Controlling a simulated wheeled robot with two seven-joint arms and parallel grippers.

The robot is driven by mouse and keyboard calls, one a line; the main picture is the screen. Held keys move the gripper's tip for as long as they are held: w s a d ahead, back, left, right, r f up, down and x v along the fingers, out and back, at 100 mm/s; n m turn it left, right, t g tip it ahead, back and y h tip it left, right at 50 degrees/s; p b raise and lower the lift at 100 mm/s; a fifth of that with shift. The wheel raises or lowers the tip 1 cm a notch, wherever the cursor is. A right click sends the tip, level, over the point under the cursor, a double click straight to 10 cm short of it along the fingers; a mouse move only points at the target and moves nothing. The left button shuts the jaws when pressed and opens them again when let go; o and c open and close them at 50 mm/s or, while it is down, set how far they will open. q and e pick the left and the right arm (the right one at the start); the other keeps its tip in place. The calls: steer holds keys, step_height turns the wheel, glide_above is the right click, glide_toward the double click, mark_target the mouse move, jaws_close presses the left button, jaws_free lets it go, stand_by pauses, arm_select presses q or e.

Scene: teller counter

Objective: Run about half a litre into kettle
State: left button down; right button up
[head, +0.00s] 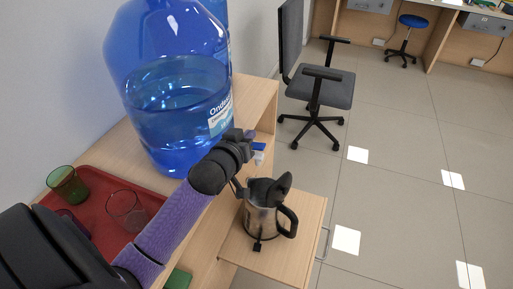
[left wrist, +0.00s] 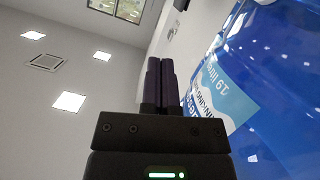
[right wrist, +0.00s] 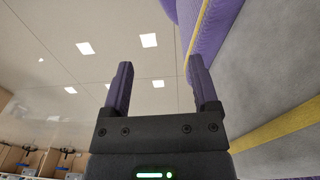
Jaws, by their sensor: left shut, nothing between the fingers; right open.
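The kettle (head: 262,219), steel with a black handle on its right, stands upright on a wooden pull-out shelf; its dark lid (head: 282,187) appears raised. The big blue water bottle (head: 170,95) holds water and stands on the counter; it also shows in the left wrist view (left wrist: 285,80). A small blue and white tap (head: 259,151) shows above the kettle, partly hidden by my left gripper. My left gripper (head: 244,136) is shut and empty, close beside the tap; contact cannot be told. Its fingers are together in its wrist view (left wrist: 160,82). My right gripper (right wrist: 160,82) is open and empty.
A red tray (head: 98,186) with a green glass (head: 67,185) and a clear glass (head: 127,211) lies on the counter at left. The wooden shelf (head: 295,255) has bare room around the kettle. An office chair (head: 318,85) stands on the open floor beyond.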

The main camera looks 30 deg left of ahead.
mark_target(261, 149)
arm_select(q)
steer(key=f, duration=0.1)
steer(key=w+f+b, duration=0.1)
steer(key=f, duration=0.1)
steer(key=w+f+b, duration=0.1)
steer(key=shift+w+d+f, duration=0.2)
steer(key=shift+d, duration=0.05)
arm_select(e)
steer(key=d+f, duration=0.1)
steer(key=s+f, duration=0.1)
steer(key=shift+s+d+f, duration=0.1)
steer(key=shift+d+f, duration=0.25)
steer(key=shift+f, duration=0.05)
arm_select(q)
steer(key=m, duration=0.1)
steer(key=d+f+m+y+p, duration=0.1)
steer(key=shift+w+d+f+m, duration=0.1)
steer(key=shift+w+f+m, duration=0.05)
steer(key=shift+m, duration=0.15)
steer(key=shift+f, duration=0.15)
arm_select(e)
steer(key=shift+w+a+r, duration=0.2)
steer(key=shift+a+r, duration=0.2)
steer(key=shift+a, duration=0.05)
steer(key=shift+w+a+r, duration=0.15)
steer(key=shift+a+r, duration=0.25)
steer(key=shift+a, duration=0.05)
steer(key=shift+d, duration=0.25)
stand_by(4.9)
